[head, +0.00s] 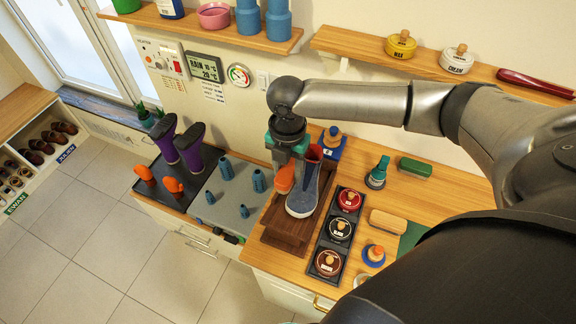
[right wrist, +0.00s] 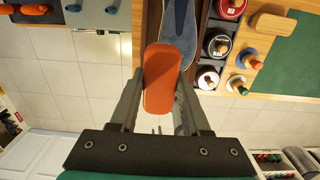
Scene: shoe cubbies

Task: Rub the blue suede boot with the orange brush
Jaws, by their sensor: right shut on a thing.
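The blue suede boot (head: 304,189) stands upright on a dark brown wooden tray (head: 284,240) on the counter, its pale-edged toe toward the front. It also shows in the right wrist view (right wrist: 180,25), cut off by the top edge. My right gripper (head: 283,172) is shut on the orange brush (right wrist: 161,80), just left of the boot in the head view. The brush (head: 285,179) is close beside the boot; I cannot tell whether they touch. Its bristles are hidden. My left gripper is not in view.
A dark rack with several polish tins (head: 341,229) stands right of the tray. Purple boots (head: 189,147) and a grey mat with blue pegs (head: 226,190) are at left.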

